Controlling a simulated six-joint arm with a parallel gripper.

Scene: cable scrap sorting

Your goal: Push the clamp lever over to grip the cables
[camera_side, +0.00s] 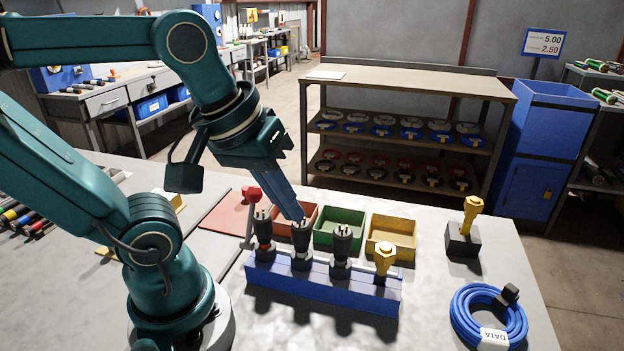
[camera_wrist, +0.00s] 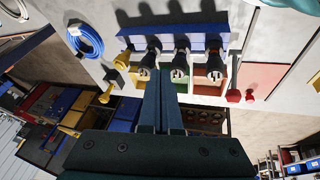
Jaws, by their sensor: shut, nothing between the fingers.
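The clamp lever (camera_side: 250,212), a grey stem with a red knob, stands roughly upright at the left end of the blue clamp block (camera_side: 320,290). Red knob shapes also show in the wrist view (camera_wrist: 233,96). The block holds a row of upright cable ends: three dark plugs, one with orange (camera_side: 263,236), and a yellow one (camera_side: 384,260). My gripper (camera_side: 298,216) is shut and empty, with its tips close to the second dark plug (camera_side: 301,250), right of the lever and apart from it. In the wrist view my fingers (camera_wrist: 160,80) point toward the plugs; contact is unclear.
Red, green (camera_side: 340,222) and yellow (camera_side: 392,235) bins stand behind the block. A yellow connector on a black stand (camera_side: 463,240) and a coiled blue cable (camera_side: 488,316) lie to the right. A red mat (camera_side: 222,215) lies left.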

